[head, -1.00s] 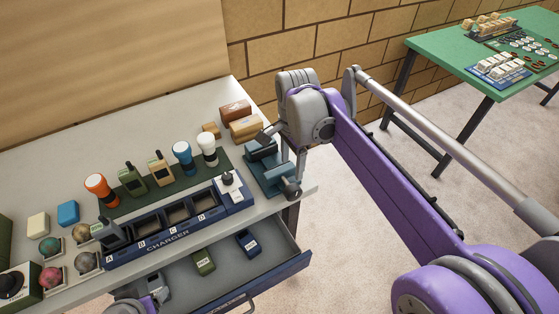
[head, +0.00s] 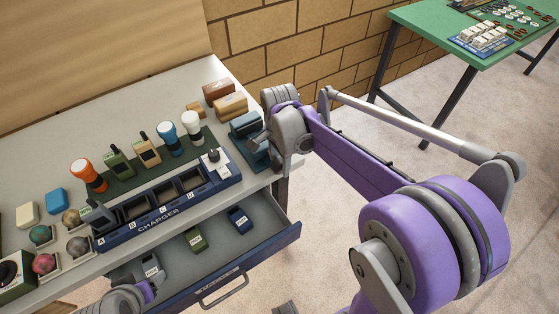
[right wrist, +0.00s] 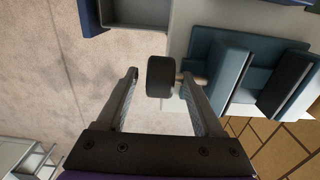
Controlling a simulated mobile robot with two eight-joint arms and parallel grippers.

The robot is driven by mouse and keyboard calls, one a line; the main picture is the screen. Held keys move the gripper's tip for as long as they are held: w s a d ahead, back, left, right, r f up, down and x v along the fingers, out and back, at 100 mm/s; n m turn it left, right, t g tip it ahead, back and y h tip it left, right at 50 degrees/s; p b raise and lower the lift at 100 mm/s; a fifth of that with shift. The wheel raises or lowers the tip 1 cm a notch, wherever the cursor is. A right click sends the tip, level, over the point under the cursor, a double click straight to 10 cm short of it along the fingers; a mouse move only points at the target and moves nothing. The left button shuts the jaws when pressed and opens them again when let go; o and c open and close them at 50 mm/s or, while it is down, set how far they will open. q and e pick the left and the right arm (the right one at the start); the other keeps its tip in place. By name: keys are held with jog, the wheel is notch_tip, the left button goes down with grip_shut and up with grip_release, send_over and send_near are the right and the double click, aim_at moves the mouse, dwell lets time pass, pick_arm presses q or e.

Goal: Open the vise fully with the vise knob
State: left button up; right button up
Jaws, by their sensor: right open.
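The blue-teal vise (head: 246,126) stands at the table's right end, partly hidden behind my right gripper (head: 270,150). In the right wrist view, the vise (right wrist: 219,75) shows two jaw blocks with a gap between them. Its dark round vise knob (right wrist: 160,76) sits on a short shaft, between the open fingers of my right gripper (right wrist: 159,88), with room on both sides. In the head view the knob is hidden by the gripper. My left gripper (head: 125,300) is at the bottom left by the drawer; its fingers are not clear.
The open drawer (head: 245,262) juts out below the table and holds several battery packs. A blue charger (head: 160,228) lies left of the vise, with torches and radios behind it. Wooden blocks (head: 230,105) sit behind the vise. The floor at right is clear before a green table (head: 440,25).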

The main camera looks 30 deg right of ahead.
grip_shut()
jog(key=shift+a+h+b, duration=0.2)
jog(key=shift+h+b, duration=0.1)
jog(key=shift+h, duration=0.8)
grip_release()
jog(key=shift+r, duration=0.1)
